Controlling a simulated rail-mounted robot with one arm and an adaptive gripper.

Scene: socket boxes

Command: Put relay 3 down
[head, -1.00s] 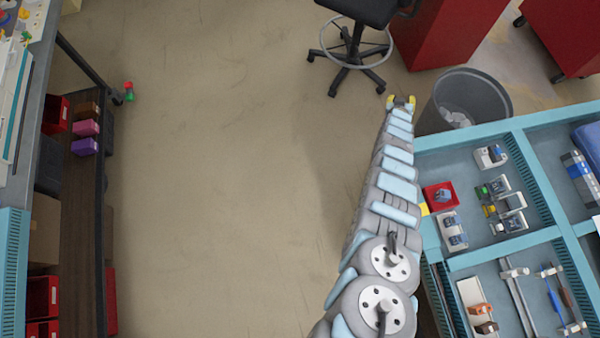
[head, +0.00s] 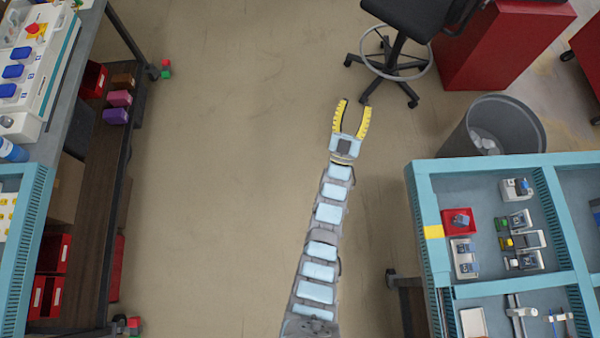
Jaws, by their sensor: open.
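My gripper (head: 355,105) has yellow fingers spread wide, with nothing between them. It is over bare floor, left of the blue bench and apart from it. A small grey-blue block (head: 461,221) lies in a red tray (head: 449,229) on that bench. Several grey and dark relay-like modules (head: 527,239) stand in a cluster right of the tray, and a pale double unit (head: 465,258) is just below it. Their markings are too small to read, so I cannot tell which is relay 3.
The blue bench (head: 434,291) has raised dividers. A grey bin (head: 507,130) and a black chair (head: 396,62) stand beyond it. At left is a bench with a white panel (head: 47,82) bearing blue blocks. The floor (head: 220,180) between is clear.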

